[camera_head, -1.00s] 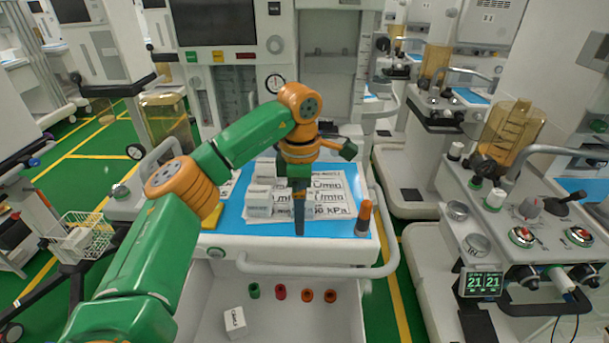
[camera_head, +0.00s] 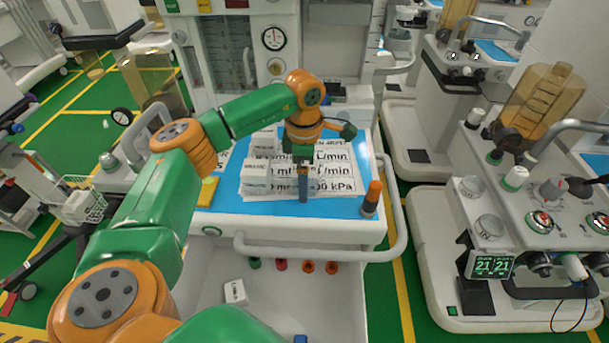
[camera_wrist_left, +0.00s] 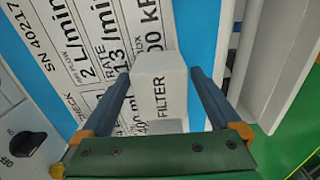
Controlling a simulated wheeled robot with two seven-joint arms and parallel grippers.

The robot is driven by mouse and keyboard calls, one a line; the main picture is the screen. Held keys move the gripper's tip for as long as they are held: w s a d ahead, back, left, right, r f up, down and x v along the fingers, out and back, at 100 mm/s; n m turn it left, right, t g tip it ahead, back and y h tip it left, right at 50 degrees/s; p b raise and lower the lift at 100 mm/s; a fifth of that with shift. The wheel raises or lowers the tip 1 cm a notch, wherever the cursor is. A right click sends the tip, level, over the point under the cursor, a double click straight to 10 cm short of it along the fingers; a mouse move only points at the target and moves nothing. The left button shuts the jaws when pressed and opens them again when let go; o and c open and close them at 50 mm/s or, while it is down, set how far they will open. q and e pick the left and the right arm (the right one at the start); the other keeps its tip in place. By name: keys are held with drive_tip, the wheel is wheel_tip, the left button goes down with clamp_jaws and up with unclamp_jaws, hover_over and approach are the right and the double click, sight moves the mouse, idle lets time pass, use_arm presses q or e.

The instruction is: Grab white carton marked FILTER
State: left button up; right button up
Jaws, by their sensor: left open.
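The white carton marked FILTER (camera_wrist_left: 160,92) stands in the left wrist view, on a printed white sheet over a blue mat. My left gripper (camera_wrist_left: 158,75) is open, with one dark finger on each side of the carton. Whether the fingers touch it I cannot tell. In the head view my left gripper (camera_head: 303,190) points down over the printed sheet, and the arm and gripper largely hide this carton. My right gripper is not in view.
Several other white cartons (camera_head: 256,186) stand just left of the gripper. An orange-topped bottle (camera_head: 371,198) stands at the mat's right edge, and a yellow block (camera_head: 207,191) at its left. A white rail (camera_head: 320,256) runs along the front, above an open drawer with a small carton (camera_head: 235,292).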

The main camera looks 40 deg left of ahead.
use_arm(q)
drive_tip(key=c, duration=1.5)
drive_tip(key=shift+r, duration=0.15)
